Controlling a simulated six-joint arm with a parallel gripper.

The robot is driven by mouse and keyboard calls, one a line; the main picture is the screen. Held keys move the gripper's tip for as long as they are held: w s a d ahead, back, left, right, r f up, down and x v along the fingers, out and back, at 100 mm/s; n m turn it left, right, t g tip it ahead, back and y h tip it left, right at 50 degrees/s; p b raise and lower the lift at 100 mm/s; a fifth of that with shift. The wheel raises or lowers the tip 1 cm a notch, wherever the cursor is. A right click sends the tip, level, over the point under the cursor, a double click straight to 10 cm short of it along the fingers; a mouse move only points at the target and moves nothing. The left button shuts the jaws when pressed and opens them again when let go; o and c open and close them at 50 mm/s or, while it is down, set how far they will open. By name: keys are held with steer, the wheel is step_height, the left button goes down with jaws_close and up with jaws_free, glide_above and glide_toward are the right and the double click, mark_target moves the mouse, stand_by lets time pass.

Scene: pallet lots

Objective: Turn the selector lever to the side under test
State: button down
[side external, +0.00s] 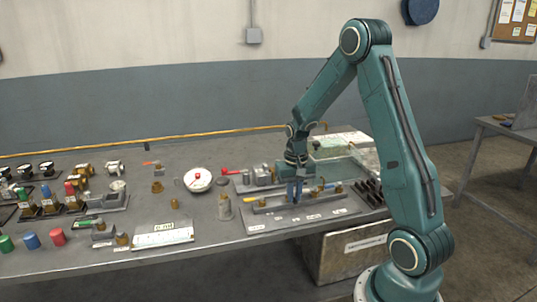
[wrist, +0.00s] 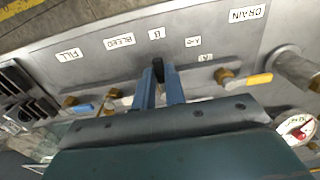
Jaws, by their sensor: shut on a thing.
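My gripper (wrist: 158,85) is over the labelled manifold panel (wrist: 225,50), its two blue fingers shut on the black selector lever (wrist: 158,69). Only the lever's dark end shows between the fingertips; the rest is hidden. That end lies just below the "B" label (wrist: 156,34) in the wrist view. The "A=B" label (wrist: 193,42) and "A" label (wrist: 206,57) are to its right. In the side external view my gripper (side external: 296,194) is down at the middle of the panel (side external: 300,221), and the lever is hidden there.
A yellow-handled valve (wrist: 258,80) is near the "DRAIN" label, and a blue-handled valve (wrist: 84,108) is toward the "FILL" side. A white-faced gauge (wrist: 297,127) is at the right. A grey cylinder (side external: 224,207) stands left of the panel. Dark slotted blocks (side external: 368,191) stand right of it.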

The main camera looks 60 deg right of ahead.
stand_by(0.3)
steer(key=c, duration=1.5)
jaws_free()
steer(key=shift+o, duration=0.2)
steer(key=shift+r, duration=0.1)
step_height(320, 180, up, 14)
steer(key=s+a+r+n+t, duration=0.1)
steer(key=s+a+r+n, duration=0.2)
steer(key=a, duration=0.4)
steer(key=s+a+r+n+t, duration=0.1)
steer(key=s+a+r+t, duration=0.2)
steer(key=a, duration=0.4)
steer(key=s+a+r+n+t, duration=0.1)
steer(key=s+a+n, duration=0.3)
steer(key=s+a, duration=0.4)
steer(key=shift+s+n+t, duration=0.3)
steer(key=shift+s+n, duration=0.1)
steer(key=shift+s, duration=0.25)
